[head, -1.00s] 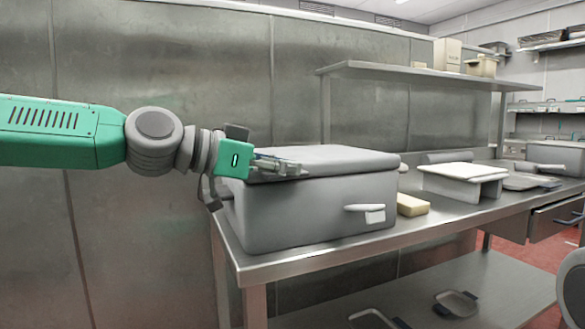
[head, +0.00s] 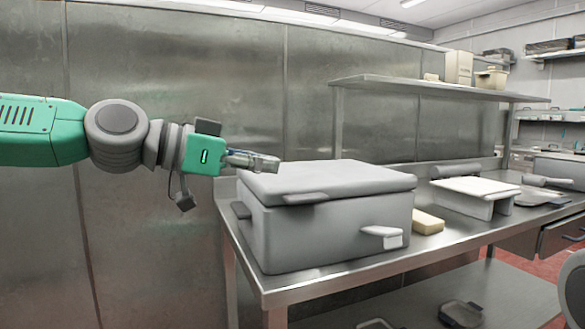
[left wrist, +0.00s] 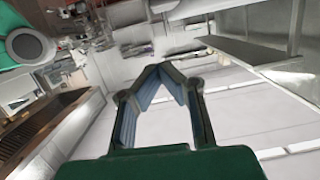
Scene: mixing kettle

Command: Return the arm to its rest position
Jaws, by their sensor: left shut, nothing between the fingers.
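My left gripper (head: 262,161) comes in from the left on its green and grey arm. It is shut and empty, at the left edge of the grey kettle's lid, and looks apart from it. In the left wrist view its fingers (left wrist: 160,70) meet at the tips with nothing between them. The grey box-shaped mixing kettle (head: 330,238) stands on the steel table with its lid (head: 325,180) down. A handle shows on the lid's front edge, and a light tap-like part (head: 383,235) on the kettle's front. My right gripper is not in view.
The steel table (head: 440,242) runs to the right. A yellow block (head: 427,222) and a small white stand (head: 475,192) are on it. The steel wall is behind my left arm. Space left of the table looks free.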

